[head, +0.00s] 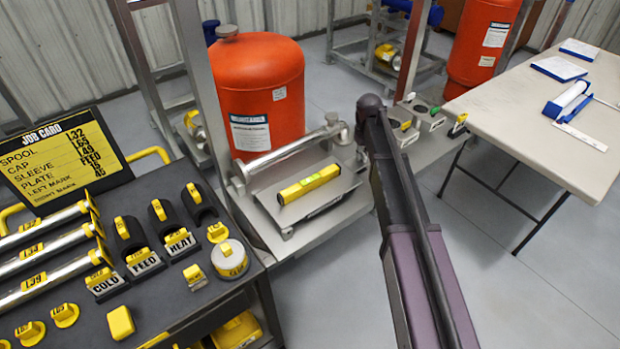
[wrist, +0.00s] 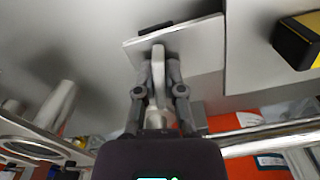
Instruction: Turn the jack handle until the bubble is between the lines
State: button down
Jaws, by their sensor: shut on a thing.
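The yellow spirit level (head: 309,184) lies on a grey metal plate (head: 325,197) on the skid, in front of the orange tank. Its green vial (head: 313,182) shows, but the bubble and lines are too small to read. In the wrist view, the end of a yellow and black block, likely the level (wrist: 300,40), is at the upper right. My gripper (wrist: 158,72) is shut on a pale grey handle (wrist: 158,64), one finger on each side. In the head view my arm hides the gripper and the handle.
A silver pipe (head: 290,151) runs behind the level, near the orange tank (head: 258,90). A black bench (head: 163,300) with pipes and labelled parts stands at left, with a job card (head: 62,160). A pale table (head: 545,140) stands at right. The floor between is clear.

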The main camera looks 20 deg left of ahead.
dwell(0.3)
jog(key=shift+m, duration=1.7)
jog(key=shift+m, duration=0.5)
jog(key=c, duration=0.7)
grip_release()
jog(key=shift+c, duration=0.2)
jog(key=shift+r+p, duration=3.5)
jog(key=shift+p, duration=0.05)
